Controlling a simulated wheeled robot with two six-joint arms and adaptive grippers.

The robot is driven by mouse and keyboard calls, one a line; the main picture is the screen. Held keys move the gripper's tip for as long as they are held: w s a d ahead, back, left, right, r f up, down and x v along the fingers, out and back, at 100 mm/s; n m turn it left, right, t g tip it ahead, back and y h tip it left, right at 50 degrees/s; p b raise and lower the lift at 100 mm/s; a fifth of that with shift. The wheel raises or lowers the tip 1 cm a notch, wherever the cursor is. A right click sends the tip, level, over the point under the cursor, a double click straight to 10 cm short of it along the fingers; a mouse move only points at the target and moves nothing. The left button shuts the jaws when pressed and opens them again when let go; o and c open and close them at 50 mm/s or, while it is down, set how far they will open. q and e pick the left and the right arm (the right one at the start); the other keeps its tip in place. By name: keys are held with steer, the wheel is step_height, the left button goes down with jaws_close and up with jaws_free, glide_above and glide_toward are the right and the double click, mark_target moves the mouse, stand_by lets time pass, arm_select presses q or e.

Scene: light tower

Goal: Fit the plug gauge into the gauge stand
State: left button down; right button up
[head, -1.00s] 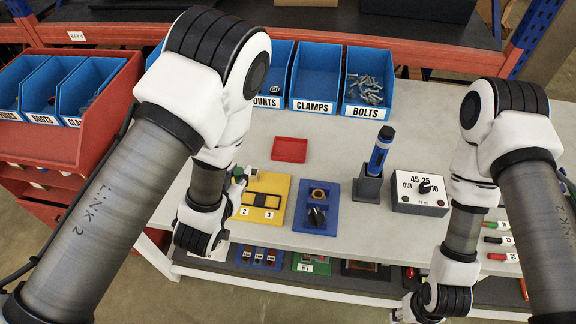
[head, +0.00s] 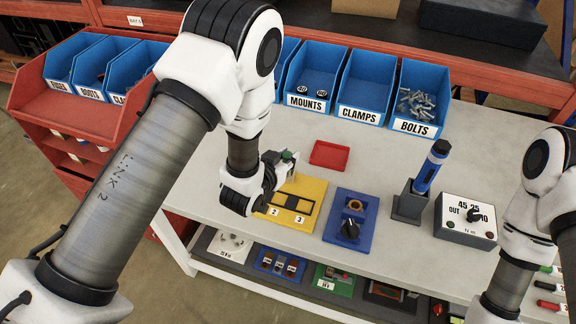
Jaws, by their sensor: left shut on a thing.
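The yellow plate has a dark slotted part and the numbers 2 and 3. To its right is a blue plate (head: 334,234) with a brass ring (head: 355,205) and a black knob (head: 350,229). I cannot tell which fixture is the gauge stand. My right gripper is out of view.
A red tray (head: 330,154) lies behind the plates. A blue tool stands in a dark holder (head: 408,206), beside a dial box (head: 468,220). Blue bins (head: 366,88) line the back. Bare table lies between the blue plate and the holder.

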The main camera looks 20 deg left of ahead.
arm_select(q)
steer(key=shift+w+a+f, duration=0.15)
steer(key=shift+w, duration=0.9)
step_height(320, 180, down, 4)
steer(key=b, duration=0.3)
steer(key=shift+w+r, duration=0.1)
steer(key=shift+r, duration=0.15)
steer(key=shift+f, duration=0.2)
steer(key=c, duration=1)
jaws_free()
steer(key=shift+r, duration=0.1)
